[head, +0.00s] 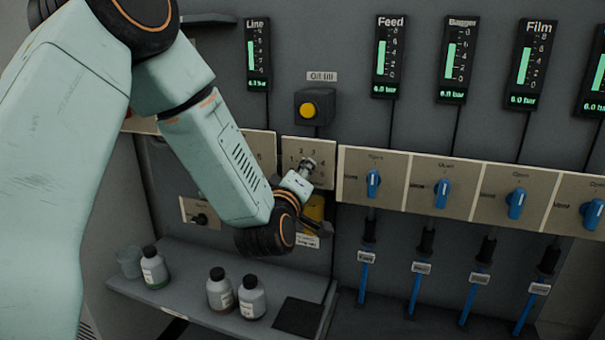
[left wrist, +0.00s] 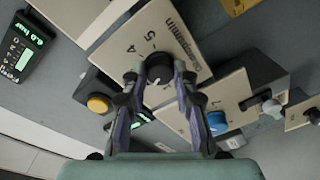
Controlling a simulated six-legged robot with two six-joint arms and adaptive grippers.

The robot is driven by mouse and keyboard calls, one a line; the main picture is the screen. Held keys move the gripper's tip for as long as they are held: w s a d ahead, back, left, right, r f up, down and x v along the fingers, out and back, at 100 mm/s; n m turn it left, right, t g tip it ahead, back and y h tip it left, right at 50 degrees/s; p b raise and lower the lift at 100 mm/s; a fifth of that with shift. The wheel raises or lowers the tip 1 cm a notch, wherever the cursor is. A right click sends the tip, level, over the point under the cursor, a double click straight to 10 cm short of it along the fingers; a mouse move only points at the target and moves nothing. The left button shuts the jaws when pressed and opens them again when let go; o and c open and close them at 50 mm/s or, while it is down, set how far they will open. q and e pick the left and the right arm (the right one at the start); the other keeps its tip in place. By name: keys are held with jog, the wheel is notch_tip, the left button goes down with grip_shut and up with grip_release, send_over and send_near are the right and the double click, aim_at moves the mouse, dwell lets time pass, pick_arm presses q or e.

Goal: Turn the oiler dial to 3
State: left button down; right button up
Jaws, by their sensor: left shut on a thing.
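In the head view the plate (head: 318,150) sits on the wall below the yellow button, with small numbers around the knob. My left gripper (left wrist: 160,76) has one finger on each side of the knob and is shut on it. In the head view my left gripper (head: 304,174) reaches the plate from below and partly covers the knob. I cannot tell which number the knob points to. My right gripper is not in view.
A yellow button (head: 308,110) in a dark box is just above the plate. Blue valve knobs (head: 373,183) on cream panels run to the right. Small bottles (head: 251,297) and a dark pad (head: 299,316) are on the shelf below. Gauges (head: 391,55) hang above.

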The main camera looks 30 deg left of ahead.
pick_arm(q)
jog(key=shift+m, duration=0.3)
jog(key=shift+m+t+p, duration=0.3)
jog(key=shift+m+p, duration=1.75)
jog(key=shift+m, duration=2.05)
jog(key=shift+f, duration=0.1)
jog(key=c, duration=1.5)
grip_release()
jog(key=o, duration=0.5)
jog(key=shift+w+f, duration=0.1)
jog(key=shift+w, duration=0.05)
jog(key=shift+c, duration=0.2)
